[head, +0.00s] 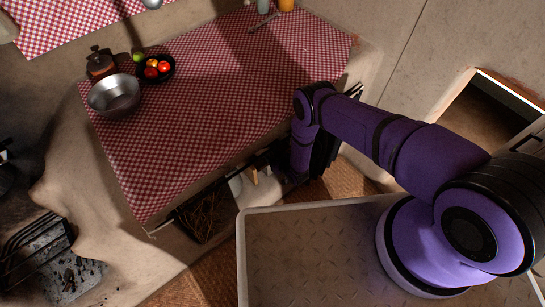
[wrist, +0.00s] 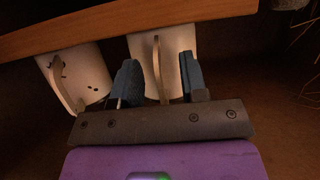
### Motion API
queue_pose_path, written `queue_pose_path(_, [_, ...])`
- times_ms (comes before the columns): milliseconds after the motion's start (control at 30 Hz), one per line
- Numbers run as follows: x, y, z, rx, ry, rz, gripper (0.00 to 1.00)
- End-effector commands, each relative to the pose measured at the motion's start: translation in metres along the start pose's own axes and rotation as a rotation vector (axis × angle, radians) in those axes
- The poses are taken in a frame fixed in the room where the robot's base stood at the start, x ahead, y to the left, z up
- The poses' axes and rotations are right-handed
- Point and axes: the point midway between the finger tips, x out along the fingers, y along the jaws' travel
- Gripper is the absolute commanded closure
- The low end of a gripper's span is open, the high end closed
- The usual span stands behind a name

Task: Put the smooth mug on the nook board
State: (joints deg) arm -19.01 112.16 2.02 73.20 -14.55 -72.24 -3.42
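In the wrist view, a plain pale mug (wrist: 177,46), the smooth one, has its handle (wrist: 156,66) facing me. My gripper (wrist: 158,76) is open, with one blue-grey finger on each side of this handle. I see gaps between handle and fingers. A second pale mug (wrist: 90,75) with dark spots and a handle is just left of the left finger. A wooden board (wrist: 130,18) crosses the top of the picture and meets both mugs' far ends; whether it bears them cannot be told. In the head view my gripper is hidden by my arm at the counter's front opening.
The counter with a red checked cloth (head: 215,85) is above the opening. It holds a metal bowl (head: 114,96), a dark bowl of fruit (head: 157,79) and a lidded pot (head: 100,64). Dry twigs (head: 203,218) lie inside the opening. A grate (head: 38,255) is at lower left.

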Motion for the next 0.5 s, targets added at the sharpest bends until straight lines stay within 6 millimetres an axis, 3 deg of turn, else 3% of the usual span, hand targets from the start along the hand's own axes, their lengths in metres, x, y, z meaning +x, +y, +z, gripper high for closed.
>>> queue_pose_path(267, [-0.014,0.0,-0.002,0.0,-0.002,0.0,0.6])
queue_pose_path(500, [-0.06,0.0,-0.002,0.002,-0.004,0.001,0.6])
